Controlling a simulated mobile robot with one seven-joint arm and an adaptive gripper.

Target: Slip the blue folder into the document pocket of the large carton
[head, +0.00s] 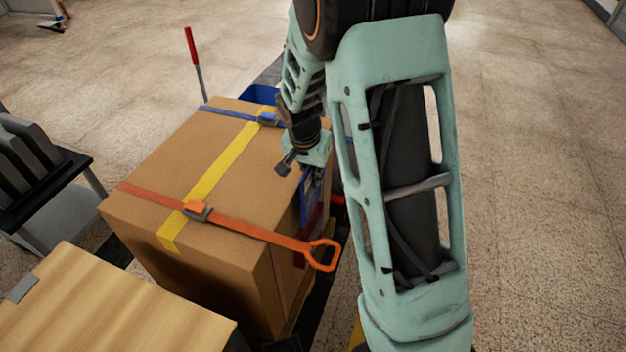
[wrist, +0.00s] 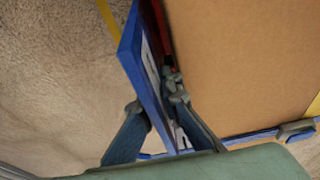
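The large carton (head: 235,165) stands left of my arm; its side wall also fills the right of the wrist view (wrist: 240,65). The blue folder (head: 309,192) is upright along the carton's right side; in the wrist view the folder (wrist: 142,75) runs between my fingers. My gripper (wrist: 155,105) is closed around it, one finger on each face; in the head view the gripper (head: 313,168) is partly hidden by my arm. A red piece, seemingly the document pocket (head: 313,235), is on the carton side below the folder. I cannot tell whether the folder's lower edge is inside it.
An orange strap (head: 250,228) with a loop handle (head: 322,256), a yellow band (head: 215,180) and a blue strap (head: 225,113) cross the carton top. A wooden-topped box (head: 105,310) stands front left, a black rack (head: 40,185) left. Floor on the right is clear.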

